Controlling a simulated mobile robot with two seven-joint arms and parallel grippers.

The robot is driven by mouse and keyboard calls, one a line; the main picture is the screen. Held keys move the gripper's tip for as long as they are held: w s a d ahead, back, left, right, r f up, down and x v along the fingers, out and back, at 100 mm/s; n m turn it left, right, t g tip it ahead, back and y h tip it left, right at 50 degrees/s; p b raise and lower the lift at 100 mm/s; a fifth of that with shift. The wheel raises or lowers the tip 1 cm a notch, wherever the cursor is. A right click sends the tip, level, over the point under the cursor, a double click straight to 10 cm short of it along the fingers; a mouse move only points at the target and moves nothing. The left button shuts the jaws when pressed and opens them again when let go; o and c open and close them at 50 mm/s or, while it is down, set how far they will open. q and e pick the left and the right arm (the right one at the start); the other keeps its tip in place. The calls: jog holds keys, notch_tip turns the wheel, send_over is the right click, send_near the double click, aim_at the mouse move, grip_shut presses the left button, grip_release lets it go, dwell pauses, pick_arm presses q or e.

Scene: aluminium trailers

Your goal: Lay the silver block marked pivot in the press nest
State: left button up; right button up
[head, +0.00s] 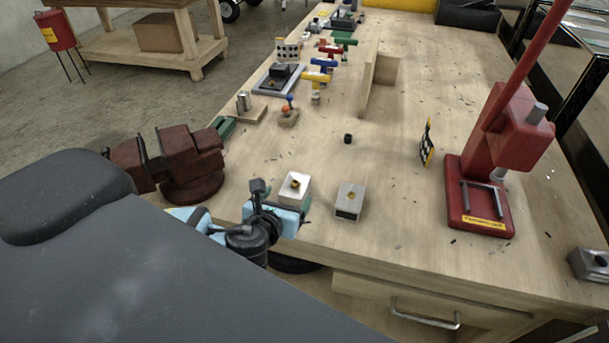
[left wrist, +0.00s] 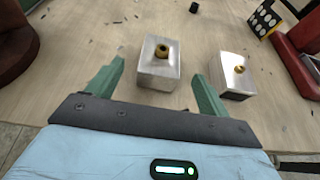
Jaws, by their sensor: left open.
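Two small silver blocks with brass bushings stand on the bench; I cannot read a pivot mark on either. The left block (head: 296,186) stands just beyond my left gripper (head: 288,208). The right block (head: 350,201) has a dark panel on its front face and stands apart to the right. In the left wrist view, my open green fingers (left wrist: 158,72) lie to either side of the left block (left wrist: 161,72), with gaps; the right block (left wrist: 238,74) is outside them. The red press (head: 512,130) stands at right, with a grey U-shaped nest (head: 484,194) on its base. My right gripper is out of view.
A dark red vise (head: 185,165) is at the left edge. A small black cylinder (head: 348,138) and a dotted marker plate (head: 427,143) lie toward the press. A grey metal block (head: 590,264) is at far right.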

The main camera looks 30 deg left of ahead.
aim_at(294, 187)
pick_arm(q)
jog(key=shift+d, duration=0.1)
jog(key=shift+x, duration=3.75)
jog(key=shift+r, duration=0.15)
jog(key=shift+c, duration=0.4)
jog(key=c, duration=1.2)
